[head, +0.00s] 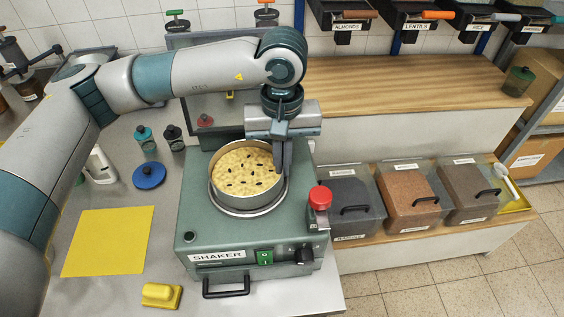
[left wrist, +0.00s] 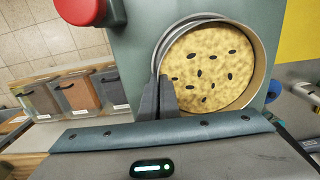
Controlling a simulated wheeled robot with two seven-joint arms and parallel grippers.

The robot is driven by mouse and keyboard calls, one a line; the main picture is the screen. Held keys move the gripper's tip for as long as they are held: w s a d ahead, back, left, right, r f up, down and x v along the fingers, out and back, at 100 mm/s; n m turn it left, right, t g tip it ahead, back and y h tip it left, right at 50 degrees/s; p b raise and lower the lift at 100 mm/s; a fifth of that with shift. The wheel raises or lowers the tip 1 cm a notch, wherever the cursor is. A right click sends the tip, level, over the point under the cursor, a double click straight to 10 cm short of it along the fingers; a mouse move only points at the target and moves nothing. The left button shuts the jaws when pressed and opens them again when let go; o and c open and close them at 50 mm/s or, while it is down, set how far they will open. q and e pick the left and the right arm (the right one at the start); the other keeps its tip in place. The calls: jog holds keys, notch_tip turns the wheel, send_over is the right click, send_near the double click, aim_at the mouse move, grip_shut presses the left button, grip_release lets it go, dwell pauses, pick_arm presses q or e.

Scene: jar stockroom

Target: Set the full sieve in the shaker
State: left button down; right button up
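The round metal sieve (head: 246,197), full of pale yellow grains with dark specks, is at the round seat on top of the green-grey shaker (head: 197,225). It looks level, and it also shows in the left wrist view (left wrist: 215,68). I cannot tell whether it rests fully in the seat's ring or hangs slightly above it. My left gripper (head: 283,165) points down at the sieve's right rim. In the left wrist view its fingers (left wrist: 166,97) are close together around the sieve wall, shut on it. My right gripper is not in view.
A red knob (head: 320,197) stands at the shaker's right side. A yellow mat (head: 108,241), a yellow block (head: 162,295), a blue lid (head: 149,175) and small jars (head: 145,139) are on the left counter. Lidded bins (head: 411,196) stand at the right.

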pick_arm(q)
jog(key=shift+f+b, duration=0.4)
jog(key=shift+b, duration=0.1)
jog(key=shift+a+f, duration=0.2)
jog(key=c, duration=2.3)
grip_release()
jog(key=shift+s+f+b, duration=0.1)
jog(key=shift+b, duration=0.25)
jog(key=shift+a, duration=0.1)
jog(key=shift+f, duration=0.15)
jog(key=shift+a, duration=0.1)
jog(key=shift+d+r, duration=0.2)
jog(key=shift+r, duration=1.5)
jog(key=shift+d+r+p, duration=0.15)
jog(key=shift+r+p, duration=0.2)
jog(key=shift+r, duration=0.4)
jog(key=shift+d+r+p, duration=0.1)
jog(key=shift+r+p, duration=0.2)
jog(key=shift+r, duration=0.45)
jog(key=shift+r+p, duration=0.6)
jog(key=shift+r, duration=2)
